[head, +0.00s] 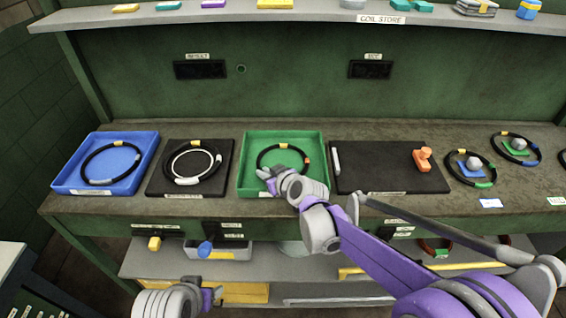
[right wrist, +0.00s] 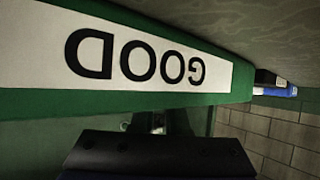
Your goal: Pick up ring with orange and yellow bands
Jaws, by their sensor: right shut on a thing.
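The black ring with a yellow band at the back and an orange band on its right side (head: 283,146) is in the green tray (head: 243,165). My right gripper (head: 266,175) is over the tray's front left part, shut on the ring's near left side. The hand hides the ring's front part. In the right wrist view the tray's front wall with an upside-down GOOD label (right wrist: 150,60) fills the upper part; the ring cannot be made out there. My left gripper (head: 213,297) is low at the front, empty-looking, its jaws unclear.
A blue tray (head: 60,180) with a ring and a black mat (head: 222,185) with two rings lie left. Another black mat (head: 385,160) with an orange tool (head: 422,158) lies right. More rings (head: 490,168) lie farther right. A shelf (head: 320,12) runs above the bench.

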